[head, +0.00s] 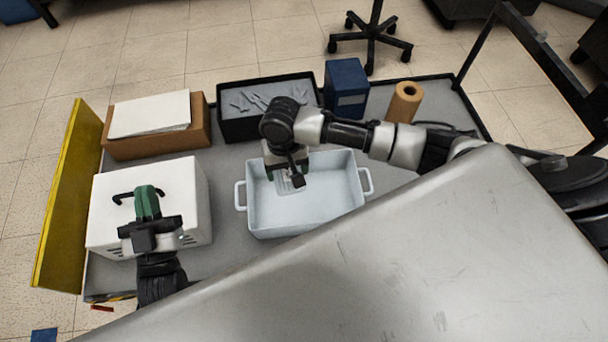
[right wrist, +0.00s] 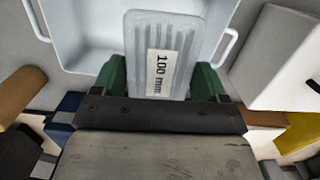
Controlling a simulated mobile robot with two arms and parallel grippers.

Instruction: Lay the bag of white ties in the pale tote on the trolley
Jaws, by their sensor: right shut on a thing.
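The bag of white ties (right wrist: 143,80) is a flat, clear, ribbed packet with a "100 mm" label. My right gripper (head: 287,165) is shut on one end of it, with green fingers on both sides in the right wrist view (right wrist: 160,92). The bag also shows in the head view (head: 291,186), partly hidden by the gripper. It is over the pale tote (head: 325,208), a light blue-white tub with two side handles; whether it touches the floor I cannot tell. My left gripper (head: 146,202) hangs over the white box; its finger gap does not show.
The white box (head: 190,185) with a black handle stands left of the tote. Behind are a brown carton (head: 150,143), a black bin (head: 240,128) of grey pieces, a blue box (head: 346,88) and a brown roll (head: 404,102). A yellow panel (head: 65,190) edges the trolley's left.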

